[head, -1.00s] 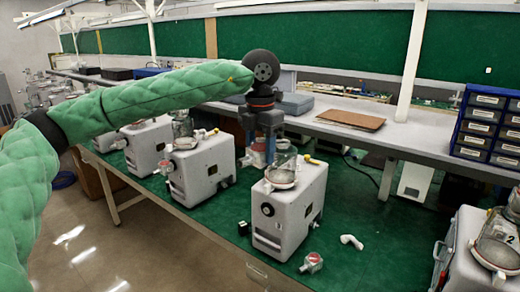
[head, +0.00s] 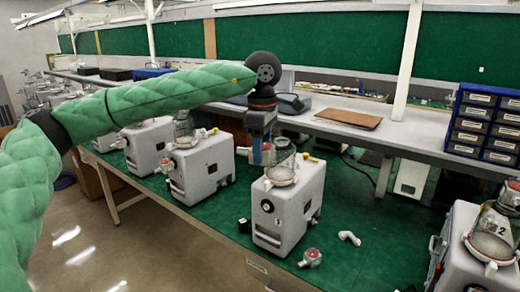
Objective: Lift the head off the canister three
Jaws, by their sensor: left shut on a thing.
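Canister three (head: 283,218) is a pale grey box-shaped unit with a small "3" on its side, standing upright on the green table. Its round metal-rimmed bowl (head: 281,176) shows on top. The clear glass head (head: 284,152) is just above and behind the bowl. My left gripper (head: 262,160) points down beside the head, on its left, and is shut on it. The exact grip point is too small to make out. My right gripper is not in view.
Another canister (head: 203,172) stands to the left, and canister two (head: 490,240) at the right edge. A red-capped fitting (head: 311,258) and a white elbow piece (head: 349,238) lie on the green table (head: 390,258). A blue drawer cabinet (head: 485,122) stands at the back right.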

